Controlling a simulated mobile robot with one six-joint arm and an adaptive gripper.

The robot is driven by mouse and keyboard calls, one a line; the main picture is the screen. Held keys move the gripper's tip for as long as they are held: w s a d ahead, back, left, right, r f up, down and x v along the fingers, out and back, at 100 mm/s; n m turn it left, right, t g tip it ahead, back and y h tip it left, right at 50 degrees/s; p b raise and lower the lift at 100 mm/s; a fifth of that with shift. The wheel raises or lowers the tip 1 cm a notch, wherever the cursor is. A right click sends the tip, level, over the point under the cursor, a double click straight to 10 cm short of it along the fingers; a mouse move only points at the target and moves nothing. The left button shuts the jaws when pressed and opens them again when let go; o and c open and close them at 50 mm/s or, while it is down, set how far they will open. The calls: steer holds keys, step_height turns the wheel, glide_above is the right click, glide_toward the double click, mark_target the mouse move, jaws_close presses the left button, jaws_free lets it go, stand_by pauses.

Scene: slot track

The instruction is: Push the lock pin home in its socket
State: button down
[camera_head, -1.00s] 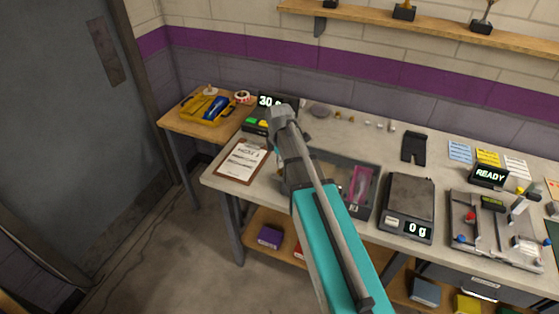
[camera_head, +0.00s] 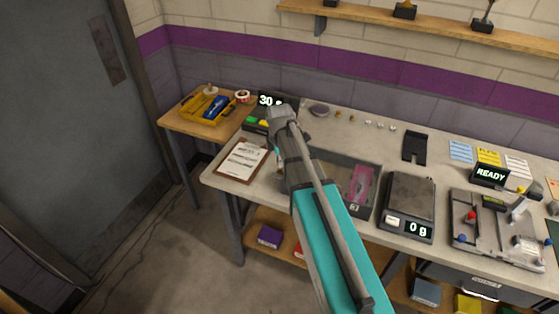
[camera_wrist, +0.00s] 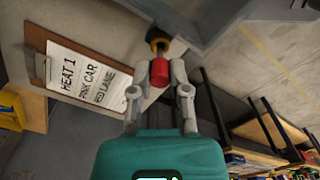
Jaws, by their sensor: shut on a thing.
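My gripper (camera_wrist: 160,82) is shut on a red cylinder (camera_wrist: 160,73), which looks like the lock pin's grip. Just beyond it in the wrist view is a dark round part with a yellow ring (camera_wrist: 158,43). The red piece lines up closely with this part, but I cannot tell whether the pin is inside a socket or how deep. In the head view my own arm covers most of the gripper and the pin, near the left end of the bench.
A clipboard (camera_head: 243,160) lies left of the arm. A grey tray (camera_head: 372,204) with a pink piece (camera_head: 360,185), a scale (camera_head: 410,197) reading 0 g and a track fixture (camera_head: 490,246) stand to the right.

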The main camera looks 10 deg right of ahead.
steer(key=shift+f+b, duration=1.1)
steer(key=shift+f, duration=0.05)
steer(key=c, duration=0.5)
jaws_free()
steer(key=shift+r, duration=0.15)
step_height(320, 180, up, 8)
steer(key=p, duration=0.8)
steer(key=shift+r+p, duration=0.15)
steer(key=shift+p, duration=0.15)
stand_by(0.7)
steer(key=shift+s+a+f+m+b, duration=0.1)
steer(key=shift+s+f+m+b, duration=0.1)
steer(key=shift+s+m, duration=2.65)
steer(key=shift+s+a+f+m+b, duration=0.1)
steer(key=shift+s+f+m+b, duration=0.1)
steer(key=shift+s+m, duration=2.65)
steer(key=shift+s+a+f+m+b, duration=0.1)
steer(key=shift+s+f+m+b, duration=0.1)
steer(key=shift+s+m, duration=2.6)
